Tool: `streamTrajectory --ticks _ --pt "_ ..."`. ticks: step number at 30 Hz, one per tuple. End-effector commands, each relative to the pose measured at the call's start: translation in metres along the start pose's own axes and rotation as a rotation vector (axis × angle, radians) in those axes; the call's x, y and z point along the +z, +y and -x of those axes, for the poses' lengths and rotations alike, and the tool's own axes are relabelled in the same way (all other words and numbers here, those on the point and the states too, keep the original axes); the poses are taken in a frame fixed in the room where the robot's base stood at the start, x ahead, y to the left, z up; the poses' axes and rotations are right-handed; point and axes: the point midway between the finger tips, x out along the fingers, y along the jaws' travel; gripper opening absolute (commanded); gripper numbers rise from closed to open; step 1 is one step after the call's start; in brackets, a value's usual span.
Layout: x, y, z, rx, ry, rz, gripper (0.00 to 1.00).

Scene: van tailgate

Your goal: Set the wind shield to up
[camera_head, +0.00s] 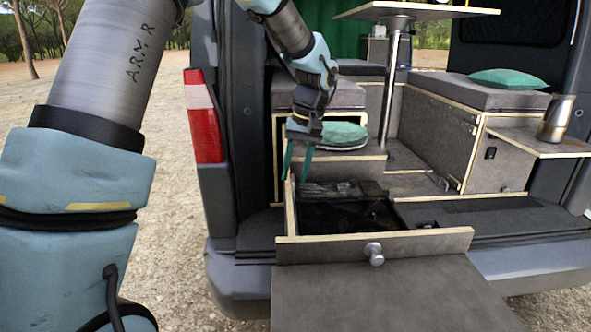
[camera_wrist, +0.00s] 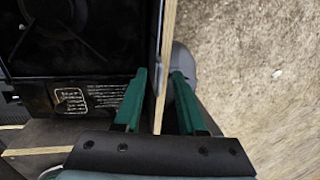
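A pulled-out drawer (camera_head: 375,243) at the van's tailgate holds a dark stove, which the wrist view shows as a black stove top (camera_wrist: 65,35) with a burner and a white-lettered label. An upright board with a pale edge (camera_head: 291,207) stands along the drawer's left side; in the wrist view this board (camera_wrist: 166,60) runs beside the stove. I cannot tell for sure whether it is the wind shield or the drawer wall. My gripper (camera_head: 297,180) points down over it. In the wrist view my gripper (camera_wrist: 158,98) is open, its green fingers on either side of the board with gaps visible.
A table post (camera_head: 392,90) rises behind the drawer. A cushioned bench (camera_head: 450,125) stands at the right, with a metal jug (camera_head: 556,118) on a side shelf. The van's left door pillar and tail light (camera_head: 203,117) are close to my arm. Open gravel lies left of the van.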

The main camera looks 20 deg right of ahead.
Motion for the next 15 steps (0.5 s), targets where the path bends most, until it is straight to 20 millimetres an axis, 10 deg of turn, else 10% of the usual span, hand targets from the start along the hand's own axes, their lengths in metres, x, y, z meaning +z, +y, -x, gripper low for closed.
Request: streamTrajectory --ticks 15 --pt "-0.0001 -0.0001 0.0003 0.0 0.0 0.0 0.0"
